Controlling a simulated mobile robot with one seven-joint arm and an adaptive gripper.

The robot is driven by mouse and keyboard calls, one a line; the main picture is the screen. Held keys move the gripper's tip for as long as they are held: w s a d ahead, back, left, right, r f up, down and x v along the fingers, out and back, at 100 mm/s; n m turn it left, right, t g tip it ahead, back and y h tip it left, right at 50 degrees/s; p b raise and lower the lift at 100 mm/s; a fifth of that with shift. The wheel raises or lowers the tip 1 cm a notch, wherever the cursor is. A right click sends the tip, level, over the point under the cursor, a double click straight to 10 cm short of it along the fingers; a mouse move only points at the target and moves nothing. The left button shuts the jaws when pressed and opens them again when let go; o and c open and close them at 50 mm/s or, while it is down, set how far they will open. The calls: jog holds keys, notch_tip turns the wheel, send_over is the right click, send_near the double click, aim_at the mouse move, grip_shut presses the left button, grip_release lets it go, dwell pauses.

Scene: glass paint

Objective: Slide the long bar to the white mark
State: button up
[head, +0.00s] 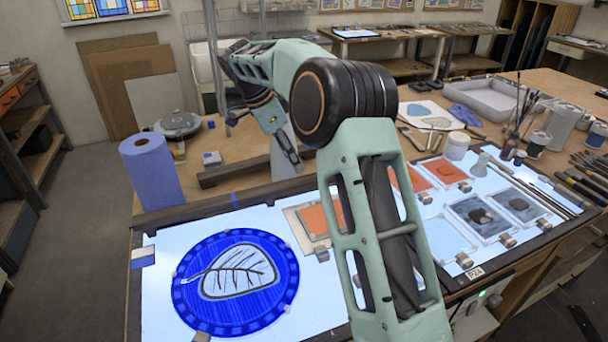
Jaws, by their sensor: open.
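A long dark wooden bar (222,176) lies behind the light table, running left to right; its right part passes behind or below my gripper and arm. I cannot tell for certain which is the long bar. I cannot make out a clear white mark. My gripper (294,164) is open and points down near the wooden bar's right part. It is small in the view, and I cannot tell whether it touches the bar.
A blue paper roll (150,170) stands left of the bar. A round blue glass piece with a leaf (236,284) lies on the glowing light table (160,318). Framed panels (447,238) and several brushes (545,195) lie to the right. A round turntable (177,124) stands behind.

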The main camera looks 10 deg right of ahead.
aim_at(305, 179)
jog(key=x, duration=0.8)
jog(key=shift+p, duration=0.35)
grip_shut()
